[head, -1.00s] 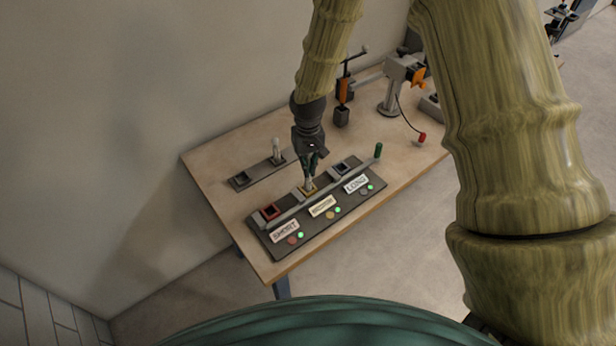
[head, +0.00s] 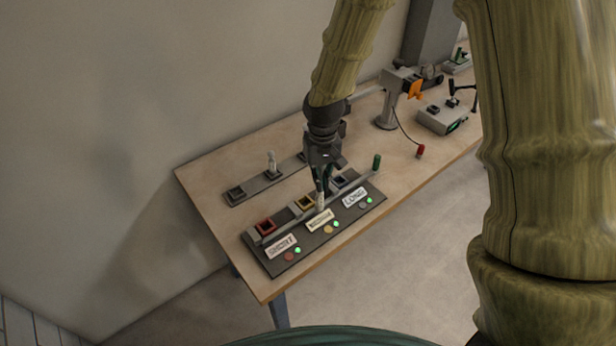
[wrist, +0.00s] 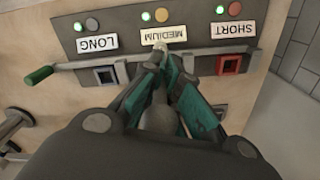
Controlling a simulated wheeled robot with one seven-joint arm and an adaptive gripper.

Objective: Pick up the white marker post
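My gripper (head: 322,180) has its green fingers closed around a slim white post (head: 320,200). The post hangs upright in front of the yellow-rimmed socket (head: 305,203), near the MEDIUM label; that socket looks empty. In the wrist view the gripper (wrist: 160,70) has the pale post end (wrist: 160,48) between its fingertips, and the yellow socket is hidden behind the hand. A second white post (head: 271,160) stands upright in the middle of the grey rear strip (head: 252,187). I cannot tell the held post's exact height above the panel.
The dark panel (head: 330,232) also has a red socket (head: 266,226), a LONG-side blue-grey socket (head: 340,181) and a raised bar with a green handle (head: 377,162). A grey clamp stand (head: 388,110) and a red-tipped cable (head: 421,151) are at right. The table's left front is clear.

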